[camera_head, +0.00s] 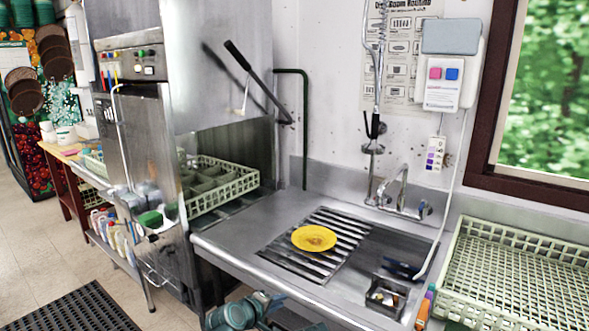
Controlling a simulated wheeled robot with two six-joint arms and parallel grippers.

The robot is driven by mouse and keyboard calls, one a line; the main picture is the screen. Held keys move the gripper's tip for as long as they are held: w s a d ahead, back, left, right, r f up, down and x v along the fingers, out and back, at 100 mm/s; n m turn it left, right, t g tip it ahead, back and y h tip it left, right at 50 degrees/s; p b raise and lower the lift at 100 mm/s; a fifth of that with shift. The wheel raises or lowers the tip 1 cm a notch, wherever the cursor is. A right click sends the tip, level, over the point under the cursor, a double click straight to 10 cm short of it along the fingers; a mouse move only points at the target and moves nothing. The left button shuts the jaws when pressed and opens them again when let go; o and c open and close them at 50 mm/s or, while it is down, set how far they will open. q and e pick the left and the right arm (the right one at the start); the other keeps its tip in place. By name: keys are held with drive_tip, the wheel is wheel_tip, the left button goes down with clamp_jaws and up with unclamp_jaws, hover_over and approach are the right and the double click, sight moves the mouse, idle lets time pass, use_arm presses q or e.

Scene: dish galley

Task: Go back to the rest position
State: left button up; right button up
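My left arm, in teal, shows at the bottom edge, low in front of the counter. My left gripper (268,303) is small and partly cut off there, and I cannot make out whether its fingers are apart. I see nothing clearly held in it. My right gripper is not in view. A yellow plate (314,238) lies flat on the ribbed drain area of the steel counter (235,241), apart from my gripper.
A dishwasher (140,130) stands at the left with a dish rack (235,197) in its opening. A pale green empty rack (515,275) sits at right. A faucet (395,192) rises behind the sink. A black mat (75,312) lies on the floor.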

use_arm(q)
drive_tip(key=s+a+f+m+g+y+p, duration=0.1)
drive_tip(key=s+m+g, duration=0.4)
drive_tip(key=s, duration=0.6)
drive_tip(key=s+f+m+g+y+p, duration=0.4)
drive_tip(key=s+m, duration=0.4)
drive_tip(key=s, duration=0.3)
drive_tip(key=g+y, duration=0.1)
drive_tip(key=y, duration=0.1)
drive_tip(key=shift+a+f+m+g+y, duration=0.2)
drive_tip(key=shift+a+m+g+y, duration=0.1)
drive_tip(key=shift+a, duration=0.05)
